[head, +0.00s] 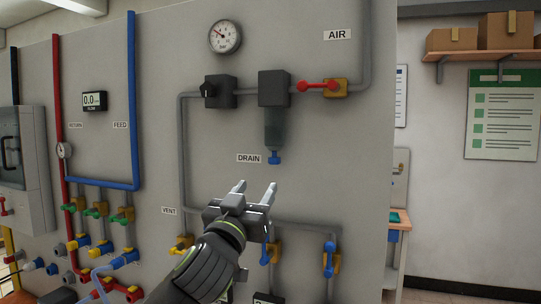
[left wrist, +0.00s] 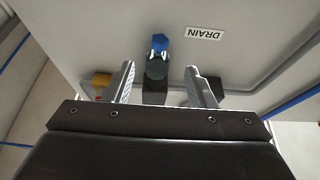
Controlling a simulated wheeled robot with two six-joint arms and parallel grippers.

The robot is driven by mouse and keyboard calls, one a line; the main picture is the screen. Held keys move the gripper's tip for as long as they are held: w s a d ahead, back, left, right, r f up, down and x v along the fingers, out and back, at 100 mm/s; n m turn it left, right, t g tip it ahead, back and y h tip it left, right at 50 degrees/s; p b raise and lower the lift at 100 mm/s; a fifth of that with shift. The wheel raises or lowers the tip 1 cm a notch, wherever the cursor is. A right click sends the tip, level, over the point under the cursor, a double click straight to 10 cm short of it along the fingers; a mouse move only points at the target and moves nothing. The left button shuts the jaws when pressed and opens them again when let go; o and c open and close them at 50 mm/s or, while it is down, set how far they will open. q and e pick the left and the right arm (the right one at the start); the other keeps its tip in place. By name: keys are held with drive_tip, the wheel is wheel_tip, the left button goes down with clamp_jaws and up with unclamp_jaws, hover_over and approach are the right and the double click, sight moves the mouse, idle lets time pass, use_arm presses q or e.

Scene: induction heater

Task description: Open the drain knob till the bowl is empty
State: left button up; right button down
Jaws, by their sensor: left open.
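The blue drain knob (head: 274,157) is at the bottom end of the dark, see-through bowl (head: 274,130), under a dark square block on the grey panel. I cannot tell the liquid level in the bowl. My left gripper (head: 255,188) is open and empty, below the knob, with its fingers pointing up. In the left wrist view the blue knob (left wrist: 159,43) and the bowl (left wrist: 156,69) show beyond and between the open fingers (left wrist: 160,75), apart from them. My right gripper is not in view.
A DRAIN label (head: 248,158) is left of the knob. A pressure gauge (head: 225,36), a dark regulator (head: 219,92) and a red-handled air valve (head: 318,86) are above. Pipes with blue-handled valves (head: 329,258) run below. The panel around the knob is clear.

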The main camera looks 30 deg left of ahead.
sight(272, 164)
use_arm(q)
drive_tip(key=p+x, duration=0.4)
drive_tip(key=x, duration=0.5)
drive_tip(key=shift+w, duration=0.6)
drive_tip(key=shift+c, duration=0.3)
drive_tip(key=c, duration=0.9)
